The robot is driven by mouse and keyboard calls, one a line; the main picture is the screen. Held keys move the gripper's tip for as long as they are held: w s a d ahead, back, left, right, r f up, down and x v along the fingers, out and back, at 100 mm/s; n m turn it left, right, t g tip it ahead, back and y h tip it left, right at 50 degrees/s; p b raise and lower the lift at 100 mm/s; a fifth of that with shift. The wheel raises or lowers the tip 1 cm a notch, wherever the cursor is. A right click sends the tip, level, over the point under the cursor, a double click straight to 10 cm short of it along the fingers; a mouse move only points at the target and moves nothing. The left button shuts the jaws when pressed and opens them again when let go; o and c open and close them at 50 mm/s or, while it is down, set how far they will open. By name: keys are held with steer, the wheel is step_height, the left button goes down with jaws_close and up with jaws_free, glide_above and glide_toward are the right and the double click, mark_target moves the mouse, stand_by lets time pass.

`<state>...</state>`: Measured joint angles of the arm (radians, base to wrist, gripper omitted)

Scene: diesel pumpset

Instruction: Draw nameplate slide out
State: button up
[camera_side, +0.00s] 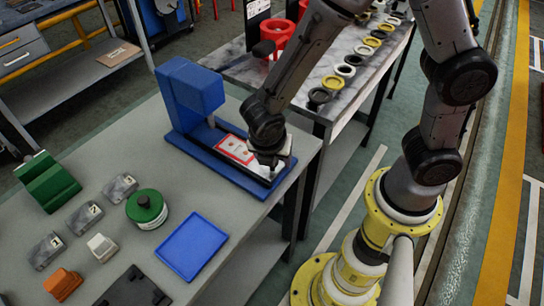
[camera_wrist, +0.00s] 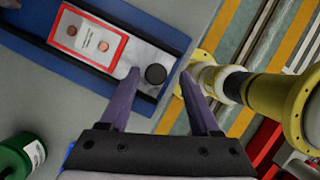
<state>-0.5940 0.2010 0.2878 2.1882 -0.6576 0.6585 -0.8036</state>
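The blue nameplate fixture (camera_side: 192,92) stands on the grey bench in the side view. Its long blue base (camera_wrist: 75,66) has a dark channel holding a light metallic slide (camera_wrist: 130,62). A red-bordered white nameplate (camera_side: 236,149) lies on the slide; it also shows in the wrist view (camera_wrist: 88,38). A round black knob (camera_wrist: 155,74) sits at the slide's outer end. My gripper (camera_wrist: 161,73) is open, with the knob between its fingertips and a visible gap on either side. In the side view my gripper (camera_side: 271,166) covers the knob at the slide's outer end.
A green round container (camera_side: 147,208), a blue tray (camera_side: 192,246), grey numbered blocks (camera_side: 88,217), a green block (camera_side: 47,182) and an orange block (camera_side: 63,284) lie on the bench. A second table (camera_side: 330,85) with rings stands behind. The bench edge is close beside the slide's outer end.

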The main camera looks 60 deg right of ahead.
steer(key=shift+w, duration=0.1)
steer(key=v, duration=1.4)
steer(key=shift+f, duration=0.1)
steer(key=s+d+r+m+t+y, duration=0.1)
steer(key=d+r+m, duration=0.25)
steer(key=d, duration=0.25)
steer(key=s+d+r+m+y, duration=0.1)
steer(key=s+d+r+m, duration=0.1)
steer(key=d+r+m, duration=0.3)
steer(key=s+d+f+m+t+y, duration=0.2)
steer(key=s+m, duration=0.5)
steer(key=m, duration=0.7)
steer(key=shift+d+t, duration=0.5)
steer(key=shift+s, duration=0.15)
